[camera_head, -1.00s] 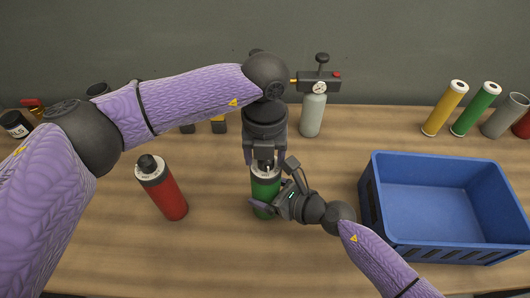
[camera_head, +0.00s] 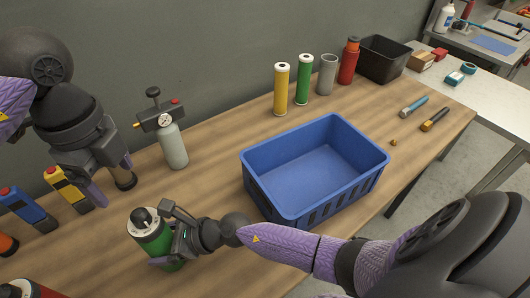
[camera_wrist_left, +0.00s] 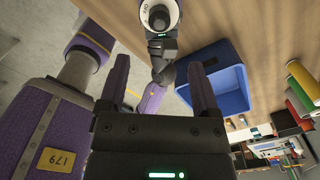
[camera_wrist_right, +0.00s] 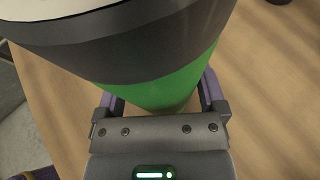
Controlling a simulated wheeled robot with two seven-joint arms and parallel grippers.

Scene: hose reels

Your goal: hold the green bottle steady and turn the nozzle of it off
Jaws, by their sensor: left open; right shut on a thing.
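The green bottle (camera_head: 158,246) stands upright at the front left of the table in the head view, with a white collar and a dark nozzle (camera_head: 142,216) on top. My right gripper (camera_head: 170,250) is shut around its body. The right wrist view shows the green body (camera_wrist_right: 160,85) between the fingers, below a dark band. My left gripper (camera_head: 110,182) is open and empty, raised behind and left of the bottle, apart from it. In the left wrist view the nozzle and white collar (camera_wrist_left: 176,18) show beyond the open fingers, with lettering that seems to read OFF.
A blue crate (camera_head: 262,160) stands right of the bottle. A grey bottle with a gauge (camera_head: 172,146) stands behind. Yellow (camera_head: 281,92), green (camera_head: 303,82) and grey (camera_head: 326,76) cylinders line the back. A red bottle (camera_head: 35,290) is partly cut off at the lower left.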

